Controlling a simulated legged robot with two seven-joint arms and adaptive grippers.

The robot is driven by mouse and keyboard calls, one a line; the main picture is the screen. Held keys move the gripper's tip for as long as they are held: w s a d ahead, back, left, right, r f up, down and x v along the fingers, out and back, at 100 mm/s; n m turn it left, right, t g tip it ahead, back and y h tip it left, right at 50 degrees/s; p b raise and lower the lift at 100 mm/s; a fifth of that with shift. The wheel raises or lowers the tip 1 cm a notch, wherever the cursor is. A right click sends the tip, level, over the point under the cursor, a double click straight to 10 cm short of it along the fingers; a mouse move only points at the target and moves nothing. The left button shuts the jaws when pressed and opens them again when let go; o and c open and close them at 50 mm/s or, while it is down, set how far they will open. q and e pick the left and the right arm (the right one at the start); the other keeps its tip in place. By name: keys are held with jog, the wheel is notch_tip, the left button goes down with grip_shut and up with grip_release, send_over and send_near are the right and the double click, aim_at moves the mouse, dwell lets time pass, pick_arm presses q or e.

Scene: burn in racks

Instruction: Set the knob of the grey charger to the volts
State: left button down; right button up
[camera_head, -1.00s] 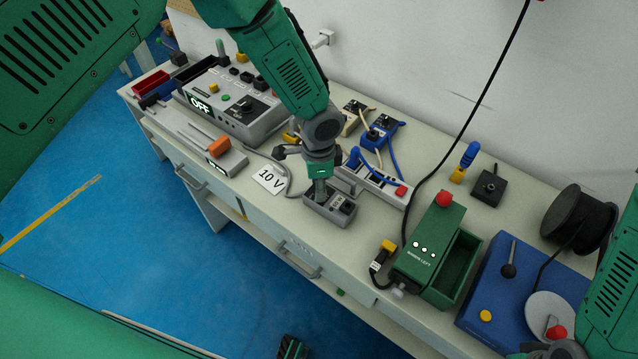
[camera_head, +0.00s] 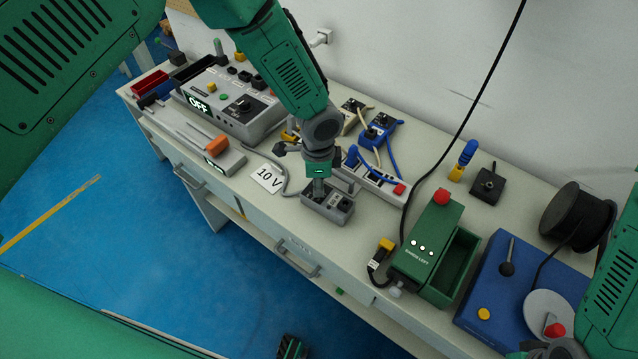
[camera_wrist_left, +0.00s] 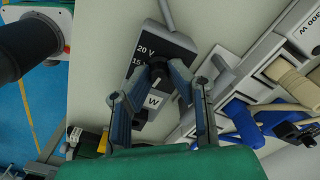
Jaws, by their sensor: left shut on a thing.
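The grey charger (camera_head: 340,214) stands on the bench near its front edge. My left gripper (camera_head: 319,193) reaches down onto its top from above. In the left wrist view the charger (camera_wrist_left: 172,45) carries the marks "20 V" and "15" and a letter W. Its dark knob (camera_wrist_left: 158,76) sits between the fingers of my left gripper (camera_wrist_left: 162,82), which are shut on it. The fingers hide part of the dial, so the knob's exact setting is unclear. A white card (camera_head: 267,179) beside the charger reads "10 V". My right arm shows at the lower right; its fingers are not clear.
A power strip (camera_head: 372,184) with plugs and cables lies right behind the charger. A green box (camera_head: 428,243) with a red button and a blue box (camera_head: 500,305) stand to the right. A grey panel (camera_head: 225,105) reading "OFF" stands at the left.

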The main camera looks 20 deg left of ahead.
pick_arm(q)
jog(key=m, duration=0.6)
dwell(0.3)
jog(key=shift+m, duration=0.3)
jog(key=c, duration=1.5)
grip_release()
jog(key=shift+o, duration=0.2)
jog(key=shift+r, duration=0.15)
jog(key=shift+w+r, duration=0.1)
jog(key=shift+r, duration=0.25)
notch_tip(320, 180, up, 11)
